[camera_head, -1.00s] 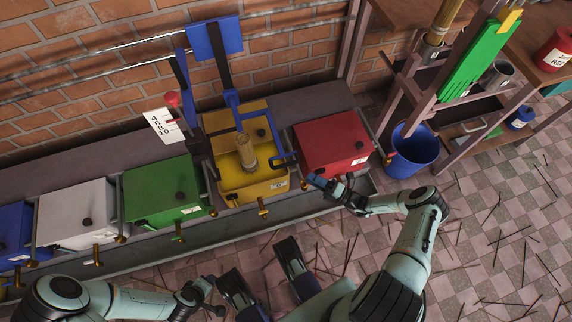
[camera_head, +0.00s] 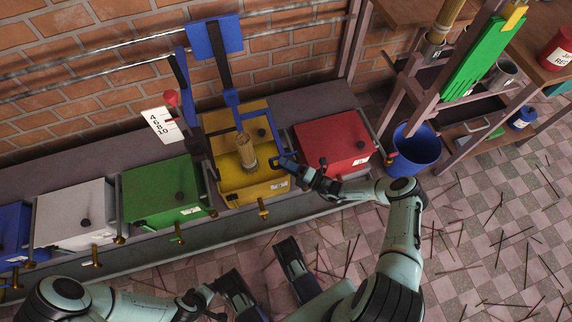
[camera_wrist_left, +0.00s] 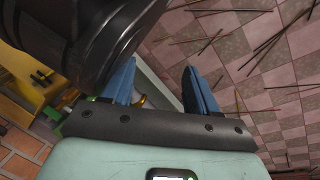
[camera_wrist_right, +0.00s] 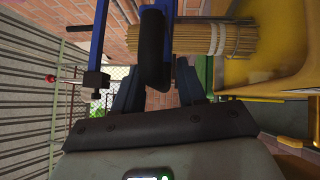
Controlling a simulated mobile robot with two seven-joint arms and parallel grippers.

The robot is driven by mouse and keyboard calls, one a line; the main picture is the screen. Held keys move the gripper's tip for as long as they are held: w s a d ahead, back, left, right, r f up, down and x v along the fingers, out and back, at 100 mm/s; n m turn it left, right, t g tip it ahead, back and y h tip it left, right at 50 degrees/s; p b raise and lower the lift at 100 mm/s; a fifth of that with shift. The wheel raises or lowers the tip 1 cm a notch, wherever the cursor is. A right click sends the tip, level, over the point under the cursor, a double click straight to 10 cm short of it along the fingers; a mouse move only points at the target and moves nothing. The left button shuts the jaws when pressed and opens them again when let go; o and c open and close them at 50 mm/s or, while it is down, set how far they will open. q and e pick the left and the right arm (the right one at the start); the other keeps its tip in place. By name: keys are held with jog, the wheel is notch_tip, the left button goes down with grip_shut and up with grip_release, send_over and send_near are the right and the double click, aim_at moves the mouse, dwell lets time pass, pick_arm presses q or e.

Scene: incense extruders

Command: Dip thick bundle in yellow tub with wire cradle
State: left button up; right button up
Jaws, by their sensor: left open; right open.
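The yellow tub (camera_head: 236,196) stands in the row by the wall. The thick tan bundle (camera_head: 246,152) is upright in the blue wire cradle (camera_head: 232,98), over the tub's opening. I cannot tell whether its lower end touches the contents. The right wrist view shows the bundle (camera_wrist_right: 210,38) with a white band. My right gripper (camera_head: 288,165) is open at the cradle's side handle. The handle's black grip (camera_wrist_right: 153,50) lies between its fingers in the right wrist view; contact is unclear. My left gripper (camera_wrist_left: 160,75) is open and empty, low in front of the row.
Green (camera_head: 160,192), white (camera_head: 75,215) and blue tubs stand left of the yellow one. A numbered card (camera_head: 162,126) stands behind. A blue bucket (camera_head: 415,150) and rack are farther right. Sticks litter the floor.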

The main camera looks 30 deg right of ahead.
grip_shut()
jog(key=shift+r+p, duration=0.3)
jog(key=shift+r, duration=0.1)
pick_arm(q)
notch_tip(320, 180, up, 6)
jog(key=w+d+t+p, duration=0.1)
jog(key=w+d+p, duration=0.1)
jog(key=p, duration=0.1)
pick_arm(e)
notch_tip(320, 180, up, 5)
jog(key=shift+r, duration=0.2)
pick_arm(q)
jog(key=s+d+r+m+g+h+p, duration=0.1)
jog(key=s+d+r+g+p, duration=0.1)
jog(key=s+d+r+p, duration=0.2)
jog(key=s+r+p, duration=0.2)
jog(key=s+r, duration=0.1)
jog(key=s, duration=0.1)
jog(key=shift+s+g+h, duration=0.25)
jog(key=shift+g+h, duration=0.15)
pick_arm(e)
notch_tip(320, 180, up, 9)
jog(key=shift+f, duration=0.15)
grip_release()
jog(key=shift+s, duration=0.1)
pick_arm(q)
jog(key=shift+r+p, duration=0.1)
jog(key=shift+p, duration=0.25)
pick_arm(e)
jog(key=v, duration=1.3)
